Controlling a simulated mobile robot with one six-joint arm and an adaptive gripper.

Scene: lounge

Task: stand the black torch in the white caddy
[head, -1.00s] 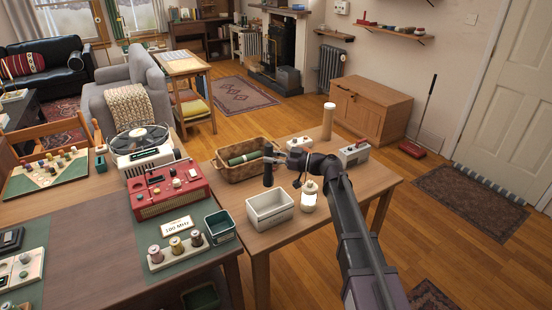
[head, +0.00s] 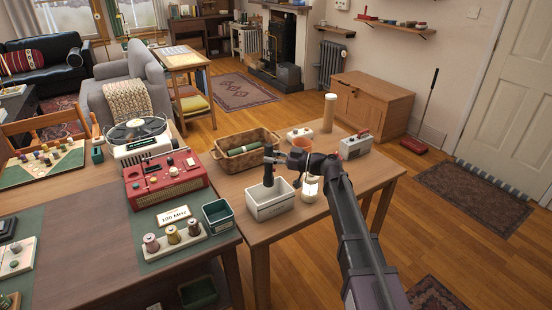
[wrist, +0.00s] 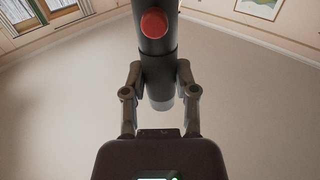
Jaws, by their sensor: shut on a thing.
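The black torch (head: 268,171) is upright in my gripper (head: 269,159) in the head view. In the wrist view the torch (wrist: 155,65) shows a red button, with my gripper's fingers (wrist: 160,95) closed on both sides of it. The white caddy (head: 270,211) stands on the wooden side table. The torch's lower end overlaps the caddy's opening; whether it touches the caddy floor cannot be told. The caddy does not show in the wrist view.
A wicker basket (head: 262,158) with a green roll is behind the caddy. A cream jar (head: 310,189) stands close on its right, partly behind my arm.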

